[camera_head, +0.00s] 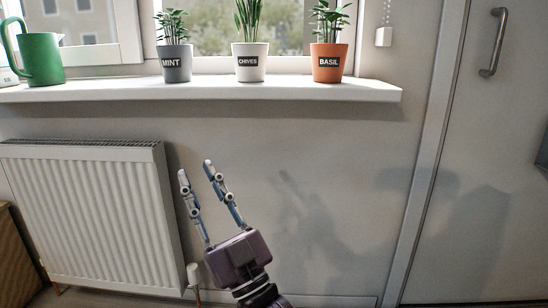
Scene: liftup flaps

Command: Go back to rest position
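My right gripper (195,167) is in the lower middle of the head view, in front of the wall and just right of the radiator in the picture. Its two fingers point up and slightly left. The fingertips are apart, with nothing between them, so it is open and empty. It appears clear of the window sill above it. My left gripper is not in view.
A white radiator (90,215) stands at the left. Above it, the sill (200,92) holds a green jug (42,60) and potted mint (175,63), chives (248,64) and basil (328,64). A door (490,160) with a metal handle (494,42) is at the right.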

